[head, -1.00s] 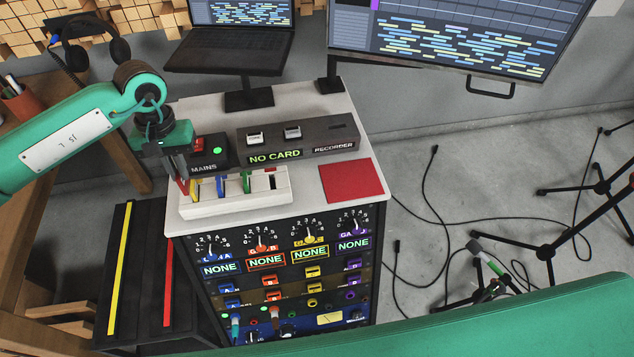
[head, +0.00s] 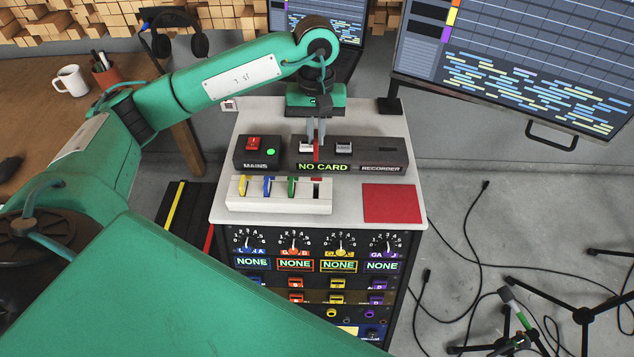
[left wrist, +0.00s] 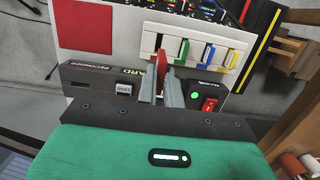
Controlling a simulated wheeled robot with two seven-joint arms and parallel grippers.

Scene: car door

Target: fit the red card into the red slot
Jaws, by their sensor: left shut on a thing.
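My left gripper (head: 316,140) is shut on the red card (head: 317,152), a thin upright piece held between its fingers. In the left wrist view the red card (left wrist: 163,62) sticks out past the fingertips. The white card holder (head: 253,206) stands in front on the console top, with yellow, blue and green cards in it. At its right end is an empty dark slot with a red mark (head: 316,181). In the head view the held card shows behind that slot, in front of the dark recorder box; the exact gap and height are unclear. My right gripper is out of view.
The recorder box (head: 400,160) reads NO CARD and has a dark slot at its right. The mains box (head: 257,160) with a red switch and green light stands left of it. A flat red square (head: 389,203) lies right of the holder. A large monitor (head: 530,70) stands behind.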

